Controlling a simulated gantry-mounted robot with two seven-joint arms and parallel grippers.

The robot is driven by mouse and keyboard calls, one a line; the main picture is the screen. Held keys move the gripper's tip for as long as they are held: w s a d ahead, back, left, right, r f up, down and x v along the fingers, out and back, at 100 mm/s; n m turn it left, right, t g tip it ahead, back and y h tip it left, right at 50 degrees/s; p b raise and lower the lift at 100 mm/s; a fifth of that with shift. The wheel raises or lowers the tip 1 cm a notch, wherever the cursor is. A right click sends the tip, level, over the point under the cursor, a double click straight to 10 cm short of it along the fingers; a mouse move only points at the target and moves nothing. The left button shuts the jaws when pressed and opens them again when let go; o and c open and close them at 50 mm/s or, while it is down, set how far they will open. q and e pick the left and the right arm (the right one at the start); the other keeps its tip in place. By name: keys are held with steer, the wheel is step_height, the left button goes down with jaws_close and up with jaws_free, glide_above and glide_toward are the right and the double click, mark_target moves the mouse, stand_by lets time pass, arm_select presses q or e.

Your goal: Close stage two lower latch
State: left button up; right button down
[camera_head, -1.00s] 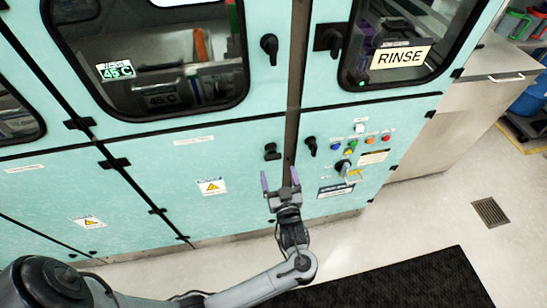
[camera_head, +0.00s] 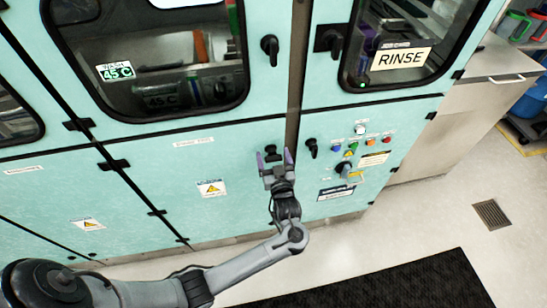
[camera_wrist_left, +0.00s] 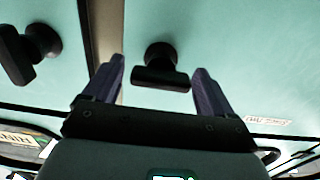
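The lower latch (camera_head: 271,153) is a small black handle at the upper right corner of the lower middle teal door, left of the metal post. My left gripper (camera_head: 274,160) is in front of it, open, with one purple finger on each side. In the left wrist view the latch (camera_wrist_left: 160,68) is a round black hub with a crosswise bar, lying between the tips of my open gripper (camera_wrist_left: 160,80). I see no finger touching it. My right gripper is in neither view.
A second black latch (camera_head: 311,147) sits close by, right of the metal post (camera_head: 293,110); it also shows in the left wrist view (camera_wrist_left: 30,50). Coloured buttons (camera_head: 352,147) are further right. An upper door handle (camera_head: 269,48) is above. Floor in front shows a dark mat (camera_head: 400,280).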

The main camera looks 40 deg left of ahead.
arm_select(q)
steer(key=c, duration=0.8)
steer(key=shift+r+m+p, duration=0.2)
steer(key=shift+m+p, duration=0.7)
steer(key=shift+p, duration=0.35)
steer(key=shift+c, duration=0.2)
steer(key=m+p, duration=0.4)
steer(key=shift+w+d, duration=0.1)
steer(key=m+p, duration=0.3)
steer(key=m, duration=0.2)
steer(key=shift+w+f+m, duration=0.1)
steer(key=shift+f+m, duration=0.05)
steer(key=shift+m, duration=0.25)
steer(key=m+p, duration=0.2)
steer(key=m, duration=0.1)
steer(key=shift+f, duration=0.15)
steer(key=shift+f+m+p, duration=0.15)
steer(key=shift+m+p, duration=0.2)
steer(key=shift+m, duration=1.25)
